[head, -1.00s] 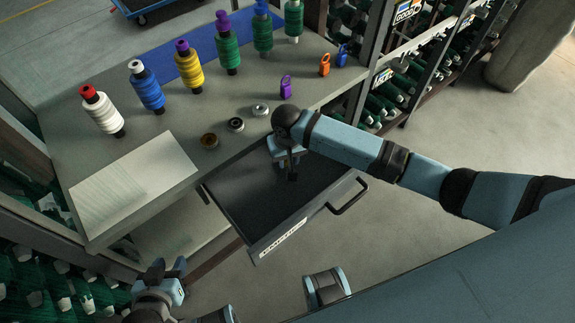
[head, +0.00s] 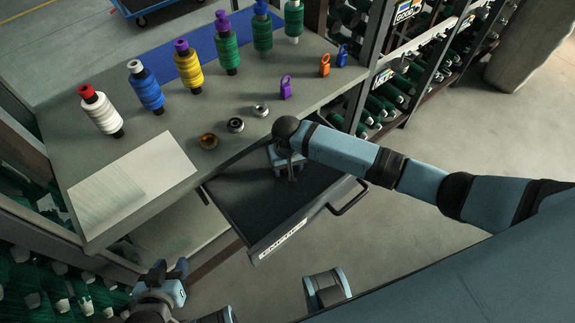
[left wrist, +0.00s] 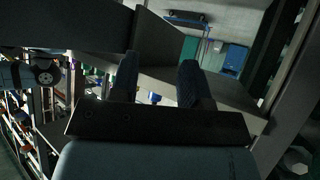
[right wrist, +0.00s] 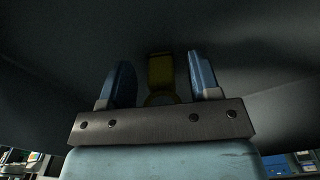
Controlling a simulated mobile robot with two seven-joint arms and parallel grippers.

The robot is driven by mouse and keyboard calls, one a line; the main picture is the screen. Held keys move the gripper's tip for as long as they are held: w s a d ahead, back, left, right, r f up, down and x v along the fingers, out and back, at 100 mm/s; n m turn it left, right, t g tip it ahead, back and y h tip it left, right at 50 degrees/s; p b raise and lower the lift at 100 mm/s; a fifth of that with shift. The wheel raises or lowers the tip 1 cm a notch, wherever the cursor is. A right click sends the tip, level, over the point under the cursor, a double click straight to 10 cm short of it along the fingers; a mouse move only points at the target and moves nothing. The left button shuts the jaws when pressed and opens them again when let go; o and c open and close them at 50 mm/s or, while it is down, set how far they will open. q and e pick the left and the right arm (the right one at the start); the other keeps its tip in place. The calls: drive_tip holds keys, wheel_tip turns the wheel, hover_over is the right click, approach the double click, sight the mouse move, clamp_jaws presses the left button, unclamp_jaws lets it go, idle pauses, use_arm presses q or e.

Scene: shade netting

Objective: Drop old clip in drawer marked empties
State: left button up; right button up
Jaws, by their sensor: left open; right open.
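The drawer marked empties (head: 238,212) is pulled out below the worktop, its white label (head: 283,240) on the front. My right gripper (head: 288,168) points down into the drawer, with its fingers open. In the right wrist view, a dull yellow clip (right wrist: 160,72) shows between the spread fingers (right wrist: 160,82), against the dark drawer inside, with a gap on each side. I cannot tell whether it rests on the drawer floor; in the head view the arm hides it. My left gripper (head: 170,268) is open and empty, low in front of the bench.
On the worktop (head: 235,110) stand several thread spools (head: 188,68), three small round bobbins (head: 235,125), and purple (head: 286,87), orange (head: 324,65) and blue (head: 342,55) clips. A pale sheet (head: 130,185) lies at the left. The drawer handle (head: 348,197) juts out; open floor lies beyond.

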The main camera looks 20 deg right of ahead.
use_arm(q)
drive_tip(key=shift+s+a+r+p, duration=0.1)
drive_tip(key=shift+r+p, duration=0.2)
drive_tip(key=shift+p, duration=0.65)
use_arm(e)
wheel_tip(320, 180, up, 12)
drive_tip(key=shift+r, duration=0.15)
use_arm(q)
drive_tip(key=shift+a, duration=0.1)
